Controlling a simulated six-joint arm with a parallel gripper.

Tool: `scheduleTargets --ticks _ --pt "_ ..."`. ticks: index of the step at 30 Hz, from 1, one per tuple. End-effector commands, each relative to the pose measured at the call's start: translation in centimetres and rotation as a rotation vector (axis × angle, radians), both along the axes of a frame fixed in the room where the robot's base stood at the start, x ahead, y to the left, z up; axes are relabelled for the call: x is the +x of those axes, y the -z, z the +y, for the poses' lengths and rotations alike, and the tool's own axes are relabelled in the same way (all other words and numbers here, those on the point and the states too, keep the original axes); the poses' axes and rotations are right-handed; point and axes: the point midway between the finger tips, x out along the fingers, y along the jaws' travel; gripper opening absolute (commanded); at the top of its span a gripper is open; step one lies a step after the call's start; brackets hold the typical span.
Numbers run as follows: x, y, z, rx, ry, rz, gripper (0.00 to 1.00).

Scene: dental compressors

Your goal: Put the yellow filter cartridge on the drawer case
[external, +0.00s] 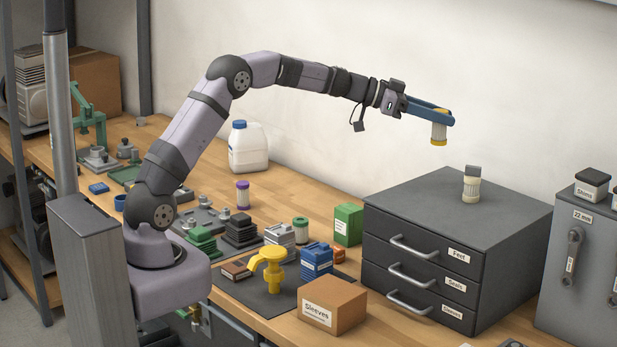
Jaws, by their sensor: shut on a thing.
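The yellow filter cartridge (439,133) is pale with yellow ends. My gripper (444,117), with blue fingers, is shut on its upper part. The cartridge hangs roughly upright in the air, well above the drawer case and towards the left of its top as seen here. The drawer case (420,202) is dark grey, with three labelled drawers, all closed. A pale cartridge with a grey cap (471,186) stands upright on its top. The fingers hide part of the held cartridge.
Most of the case top is bare around the grey-capped cartridge. A grey cabinet (575,285) with small boxes on it stands to the right. A green box (348,224), a Sleeves carton (332,306), a yellow valve-like part (270,268) and a purple-capped cartridge (242,193) stand on the bench.

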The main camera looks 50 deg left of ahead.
Motion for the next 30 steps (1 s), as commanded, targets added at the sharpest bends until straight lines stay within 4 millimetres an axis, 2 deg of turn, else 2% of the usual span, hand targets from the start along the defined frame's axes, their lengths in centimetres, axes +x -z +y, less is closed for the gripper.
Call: scheduleTargets --ticks 3,6,17,24,30 --pt "-1.4 1.2 -1.2 -0.002 0.064 0.006 0.06" --pt "-1.8 1.6 -1.5 -0.002 0.064 0.005 0.06" --pt "-1.9 2.2 -1.5 -0.003 0.029 0.004 0.06" --pt "-1.9 5.7 -1.5 -0.004 0.028 0.007 0.06" --pt "-1.9 7.6 -1.5 -0.003 0.029 0.003 0.06"
